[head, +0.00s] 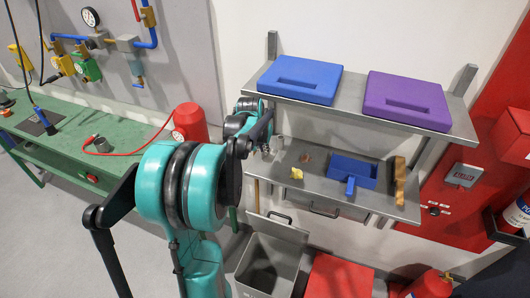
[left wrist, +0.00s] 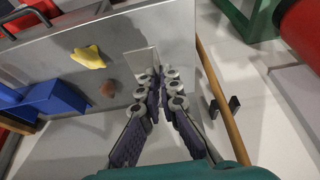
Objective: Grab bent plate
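The bent plate (left wrist: 141,63) is a thin pale grey piece. In the left wrist view it stands at the fingertips of my left gripper (left wrist: 159,80), near the shelf's edge. The two fingers are close together, with the plate's edge in the narrow gap between them; the contact itself is partly hidden by the fingers. In the head view my left gripper (head: 263,138) is over the left end of the lower shelf, and a small grey bit of the plate (head: 277,144) shows beside it. My right gripper is in neither view.
The upper shelf (head: 390,112) carries blue (head: 300,79) and purple (head: 406,100) cases. An open grey bin (head: 270,252) stands below.

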